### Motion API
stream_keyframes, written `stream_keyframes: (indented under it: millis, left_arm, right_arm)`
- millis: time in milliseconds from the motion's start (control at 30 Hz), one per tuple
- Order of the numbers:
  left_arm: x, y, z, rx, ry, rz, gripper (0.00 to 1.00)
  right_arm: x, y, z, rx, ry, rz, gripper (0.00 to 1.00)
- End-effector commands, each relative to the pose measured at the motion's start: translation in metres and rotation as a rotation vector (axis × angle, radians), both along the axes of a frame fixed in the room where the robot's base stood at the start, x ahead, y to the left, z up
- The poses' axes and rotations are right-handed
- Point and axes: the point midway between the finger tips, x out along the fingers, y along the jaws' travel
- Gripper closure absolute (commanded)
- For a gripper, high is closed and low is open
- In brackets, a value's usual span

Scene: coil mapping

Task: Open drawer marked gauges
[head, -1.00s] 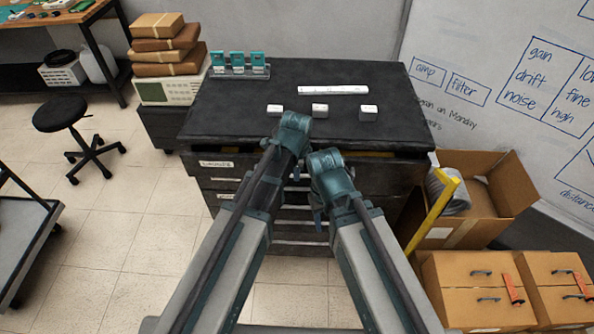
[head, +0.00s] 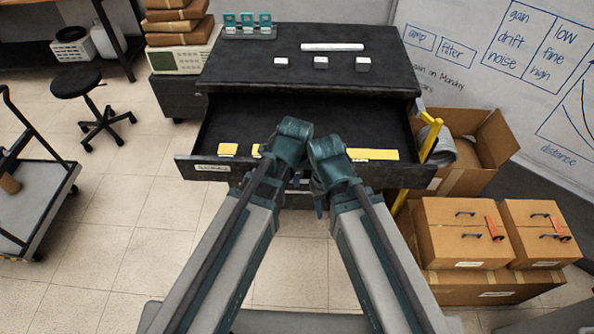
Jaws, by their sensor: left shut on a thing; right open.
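The top drawer (head: 228,128) of the dark cabinet (head: 245,75) is pulled well out. Its front has a white label (head: 211,168) at the left, too small to read. Yellow blocks (head: 228,150) and a long yellow bar (head: 373,154) lie inside near the front. My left gripper (head: 291,178) is at the middle of the drawer front, shut on what appears to be its handle, which my arm mostly hides. My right gripper (head: 320,205) is open beside it, just in front of the drawer front.
White blocks (head: 320,62) and a white bar (head: 332,47) lie on the cabinet top, with a teal-topped rack (head: 247,25) at its back left. Cardboard boxes (head: 460,230) and a yellow post (head: 430,140) stand close on the right. A stool (head: 77,83) and cart (head: 35,200) stand left; floor between is clear.

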Motion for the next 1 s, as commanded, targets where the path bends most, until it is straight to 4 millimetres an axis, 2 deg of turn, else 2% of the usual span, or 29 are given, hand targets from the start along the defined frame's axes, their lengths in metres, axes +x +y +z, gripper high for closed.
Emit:
stream_keyframes:
  millis: [367, 400, 567, 1000]
  left_arm:
    - [0.0006, -0.0002, 0.0009, 0.000, -0.004, 0.000, 1.00]
    - [0.0006, -0.0002, 0.0009, 0.000, -0.004, 0.000, 0.81]
    - [0.0006, -0.0001, 0.0008, 0.000, -0.004, 0.000, 0.53]
    - [-0.0002, 0.0000, 0.0054, 0.000, -0.003, 0.000, 0.53]
  right_arm:
    - [0.0003, 0.0001, 0.0008, 0.000, 0.000, 0.000, 0.50]
    - [0.0003, 0.0001, 0.0008, 0.000, 0.000, 0.000, 0.50]
    - [0.0002, 0.0000, 0.0007, 0.000, 0.000, 0.000, 0.50]
    - [0.0002, 0.0001, 0.0052, 0.000, 0.000, 0.000, 0.50]
